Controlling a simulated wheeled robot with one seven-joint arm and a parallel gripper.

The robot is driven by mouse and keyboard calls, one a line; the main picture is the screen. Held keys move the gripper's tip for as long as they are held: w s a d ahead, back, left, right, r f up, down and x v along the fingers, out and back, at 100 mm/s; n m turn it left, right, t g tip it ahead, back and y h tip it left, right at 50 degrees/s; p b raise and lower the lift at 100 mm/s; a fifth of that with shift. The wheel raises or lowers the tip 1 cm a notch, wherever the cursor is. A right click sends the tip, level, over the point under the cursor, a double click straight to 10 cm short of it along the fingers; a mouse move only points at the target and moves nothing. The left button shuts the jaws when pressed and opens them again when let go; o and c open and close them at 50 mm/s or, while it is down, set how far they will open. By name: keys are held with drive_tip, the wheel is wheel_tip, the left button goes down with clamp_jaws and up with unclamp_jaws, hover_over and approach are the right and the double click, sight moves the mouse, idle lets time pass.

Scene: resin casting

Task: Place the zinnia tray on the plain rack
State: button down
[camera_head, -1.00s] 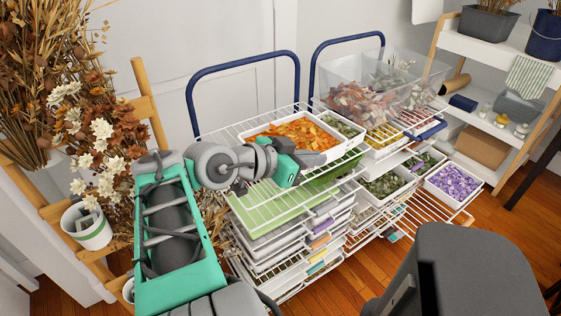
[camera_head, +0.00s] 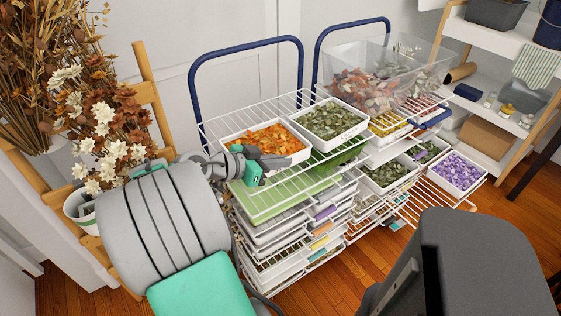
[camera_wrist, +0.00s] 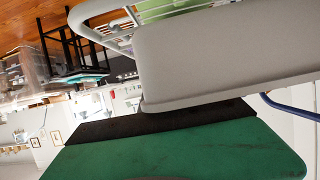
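The tray of orange petals (camera_head: 236,151), which I take as the zinnia tray, is white and sits on the left part of the upper wire shelf (camera_head: 284,189) of the left rack. It looks level. My gripper (camera_head: 276,161) is at its near edge, with grey fingers overlapping the tray's front wall. Whether they still clasp it is hidden. In the wrist view a large grey slab and a green part with a black strip fill the close foreground. No label shows which rack is the plain one.
A tray of green leaves (camera_head: 329,119) stands right of the orange one on the same shelf. A clear bin (camera_head: 415,73) and more trays, one with purple petals (camera_head: 457,171), are on the right rack. Dried flowers (camera_head: 103,130) stand left. Blue handles (camera_head: 245,44) rise behind the racks.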

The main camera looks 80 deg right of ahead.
drive_tip(key=c, duration=2.1)
unclamp_jaws()
drive_tip(key=shift+f, duration=0.2)
drive_tip(key=shift+c, duration=0.2)
drive_tip(key=o, duration=0.5)
drive_tip(key=shift+r, duration=0.1)
drive_tip(key=shift+c, duration=0.2)
